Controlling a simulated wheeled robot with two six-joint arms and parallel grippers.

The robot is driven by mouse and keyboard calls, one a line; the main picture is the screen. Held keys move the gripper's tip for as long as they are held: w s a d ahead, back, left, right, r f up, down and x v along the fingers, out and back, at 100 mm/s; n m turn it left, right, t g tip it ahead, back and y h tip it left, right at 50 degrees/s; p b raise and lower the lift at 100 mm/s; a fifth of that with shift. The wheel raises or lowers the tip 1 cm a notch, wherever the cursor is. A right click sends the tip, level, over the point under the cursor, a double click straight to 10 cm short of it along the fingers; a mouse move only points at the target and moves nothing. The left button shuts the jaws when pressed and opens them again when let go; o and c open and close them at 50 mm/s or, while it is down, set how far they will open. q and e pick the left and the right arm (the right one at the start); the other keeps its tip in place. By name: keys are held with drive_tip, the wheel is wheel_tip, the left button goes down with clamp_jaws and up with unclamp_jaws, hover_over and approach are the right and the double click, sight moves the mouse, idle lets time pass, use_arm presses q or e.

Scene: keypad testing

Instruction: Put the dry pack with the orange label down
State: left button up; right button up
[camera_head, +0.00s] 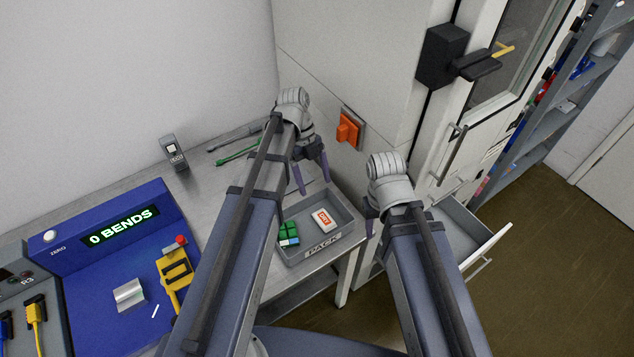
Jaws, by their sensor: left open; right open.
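The dry pack (324,218) is a small white packet with an orange label reading DRY. It lies in the grey tray marked PACK (345,224), in its right half. My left gripper (315,186) is open above the tray's back left part, its purple fingers pointing down, apart from the pack. My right gripper (371,222) is just right of the tray; its fingers are partly hidden behind its own wrist and arm. Nothing shows in either gripper.
Green blocks (289,234) sit in the tray's left part. A blue tester (105,235) reading 0 BENDS and a yellow clamp (176,270) stand at left. A cabinet with an orange switch (348,130) rises behind. An open drawer (462,222) juts out at right.

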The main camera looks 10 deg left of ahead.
use_arm(q)
drive_tip(key=s+d+n+t+y, duration=0.1)
drive_tip(key=s+d+n, duration=0.1)
drive_tip(key=n, duration=0.5)
drive_tip(key=s+d+n+t+y, duration=0.1)
drive_tip(key=s+d+n+y, duration=0.1)
drive_tip(key=s+n, duration=0.3)
drive_tip(key=s+d+f+n+t+y, duration=0.1)
drive_tip(key=s+d+n, duration=0.1)
drive_tip(key=n, duration=0.9)
drive_tip(key=shift+s+d+f+y, duration=0.1)
drive_tip(key=shift+s+d+y, duration=0.25)
drive_tip(key=shift+s, duration=0.45)
drive_tip(key=shift+d, duration=0.1)
